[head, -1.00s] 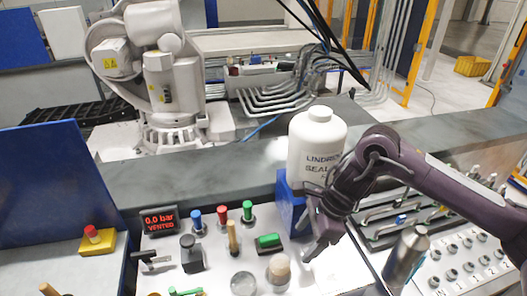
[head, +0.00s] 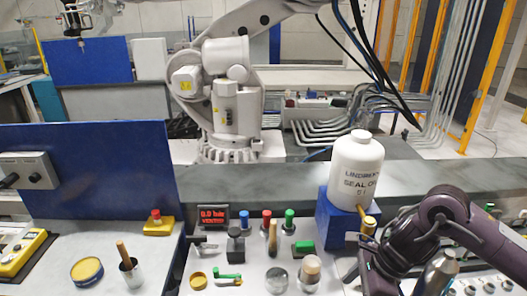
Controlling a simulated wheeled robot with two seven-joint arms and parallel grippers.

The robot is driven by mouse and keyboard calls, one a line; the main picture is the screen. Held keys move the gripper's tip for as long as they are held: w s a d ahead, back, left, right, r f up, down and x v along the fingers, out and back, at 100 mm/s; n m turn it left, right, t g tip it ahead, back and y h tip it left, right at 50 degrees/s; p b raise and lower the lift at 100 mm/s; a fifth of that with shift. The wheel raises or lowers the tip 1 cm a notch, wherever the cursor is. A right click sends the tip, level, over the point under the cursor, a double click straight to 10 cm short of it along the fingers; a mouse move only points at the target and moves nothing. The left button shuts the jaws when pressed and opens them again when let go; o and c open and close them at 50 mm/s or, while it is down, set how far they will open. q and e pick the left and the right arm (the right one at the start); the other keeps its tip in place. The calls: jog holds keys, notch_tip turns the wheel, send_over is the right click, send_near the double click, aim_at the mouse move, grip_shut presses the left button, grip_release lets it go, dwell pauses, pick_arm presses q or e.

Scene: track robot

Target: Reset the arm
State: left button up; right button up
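A large white industrial robot arm (head: 226,90) stands behind the grey ledge. Its upper link runs out of the top of the view, and a white tool-like part (head: 85,15) hangs at the top left. My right gripper (head: 370,280) hangs over the right part of the white control panel, beside a blue block (head: 336,222). Its fingertips are dark and partly cut off by the lower edge, so I cannot tell whether it is open or shut. A red button on a yellow box (head: 157,224) stands left of the panel. My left gripper is out of view.
A white bottle (head: 356,170) stands on the blue block, with a brass-coloured piece (head: 367,225) in front. Blue, red and green knobs (head: 266,220) and several levers crowd the panel. A yellow tin (head: 87,271) and a cup with a wooden handle (head: 130,268) stand left. A blue partition (head: 90,170) rises behind.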

jog(key=a+m+t+y, duration=0.3)
jog(key=a+m+t, duration=0.3)
jog(key=a+m, duration=1)
jog(key=s+d+f+m+g+h, duration=0.15)
jog(key=s+d+m, duration=0.3)
jog(key=m, duration=0.65)
jog(key=s+d+f+m+g+h, duration=0.1)
jog(key=s+d+f+m+h, duration=0.4)
jog(key=m, duration=0.6)
jog(key=s+d+f+m+g+h, duration=0.1)
jog(key=s+d+m, duration=0.3)
jog(key=d+m, duration=0.55)
notch_tip(320, 180, down, 33)
jog(key=s+a+m+g+b, duration=0.1)
jog(key=s+a+m+b, duration=0.1)
jog(key=a+b, duration=0.1)
pick_arm(q)
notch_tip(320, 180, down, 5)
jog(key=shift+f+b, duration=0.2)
jog(key=shift+b, duration=1)
pick_arm(e)
jog(key=s+d+f, duration=0.2)
jog(key=s+f, duration=0.7)
jog(key=f, duration=0.1)
jog(key=s+d+f+g, duration=0.1)
jog(key=s+d+f, duration=0.1)
jog(key=s+f, duration=0.8)
jog(key=shift+s+f, duration=0.2)
jog(key=shift+s, duration=0.1)
